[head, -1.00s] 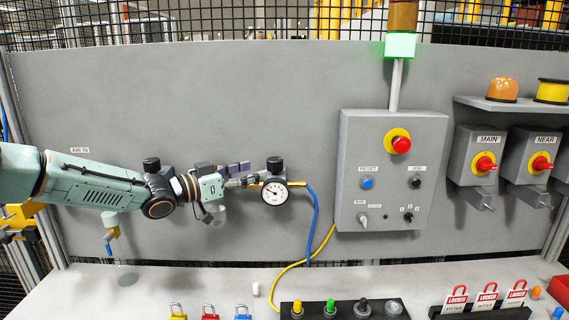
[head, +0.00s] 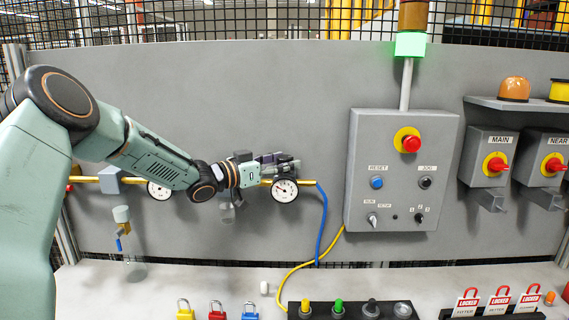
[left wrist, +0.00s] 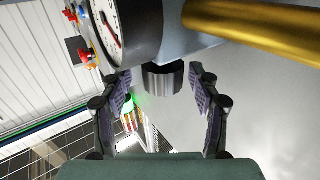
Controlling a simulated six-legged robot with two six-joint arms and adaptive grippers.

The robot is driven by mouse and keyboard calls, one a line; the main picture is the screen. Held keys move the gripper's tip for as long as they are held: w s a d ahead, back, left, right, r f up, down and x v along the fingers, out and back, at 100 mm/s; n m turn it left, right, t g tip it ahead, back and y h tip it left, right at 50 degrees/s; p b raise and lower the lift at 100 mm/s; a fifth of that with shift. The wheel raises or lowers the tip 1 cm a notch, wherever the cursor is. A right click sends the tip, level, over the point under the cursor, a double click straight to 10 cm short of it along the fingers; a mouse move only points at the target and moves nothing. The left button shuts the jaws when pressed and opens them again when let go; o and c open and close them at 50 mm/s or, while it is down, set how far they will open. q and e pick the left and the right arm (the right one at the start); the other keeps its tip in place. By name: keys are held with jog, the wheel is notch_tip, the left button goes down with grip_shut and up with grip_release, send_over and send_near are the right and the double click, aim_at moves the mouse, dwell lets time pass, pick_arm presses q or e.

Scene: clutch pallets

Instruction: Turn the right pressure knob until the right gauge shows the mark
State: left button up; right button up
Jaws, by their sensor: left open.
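The right gauge (head: 285,189) is a round white dial with a black rim on the yellow pipe. Its face also shows, cut off, in the left wrist view (left wrist: 106,22). The right pressure knob (left wrist: 163,80) is dark and ridged, under a grey body, in the left wrist view. In the head view my gripper hides it. My left gripper (head: 279,160) is open just above the right gauge. In the left wrist view its two fingers stand either side of the knob, with visible gaps. The mark on the gauge is too small to tell. My right gripper is not in view.
The left gauge (head: 158,190) is partly covered by my left arm. A blue hose (head: 323,225) drops from the pipe's right end. A grey control box (head: 402,170) stands to the right. Padlocks and a black button strip (head: 345,312) are on the bench below.

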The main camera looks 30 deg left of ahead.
pick_arm(q)
jog(key=shift+w+d+f, duration=0.15)
jog(key=shift+w, duration=0.25)
jog(key=shift+w+f, duration=0.15)
jog(key=shift+w, duration=0.2)
jog(key=shift+s+a, duration=0.2)
jog(key=shift+s, duration=0.05)
jog(key=shift+s+d+r, duration=0.1)
jog(key=shift+s+r, duration=0.15)
jog(key=shift+r, duration=0.05)
jog(key=c, duration=0.3)
jog(key=shift+w+f, duration=0.2)
jog(key=shift+w, duration=0.15)
jog(key=c, duration=0.9)
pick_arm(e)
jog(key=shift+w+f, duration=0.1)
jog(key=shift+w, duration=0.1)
pick_arm(q)
jog(key=shift+s+d+f+n+y+b, duration=0.1)
jog(key=shift+f+n+y+b, duration=0.2)
jog(key=shift+n+y+b, duration=0.4)
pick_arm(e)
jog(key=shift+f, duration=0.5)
pick_arm(q)
jog(key=shift+n+t+y+b, duration=0.6)
jog(key=shift+n+y+b, duration=0.65)
jog(key=shift+y, duration=0.95)
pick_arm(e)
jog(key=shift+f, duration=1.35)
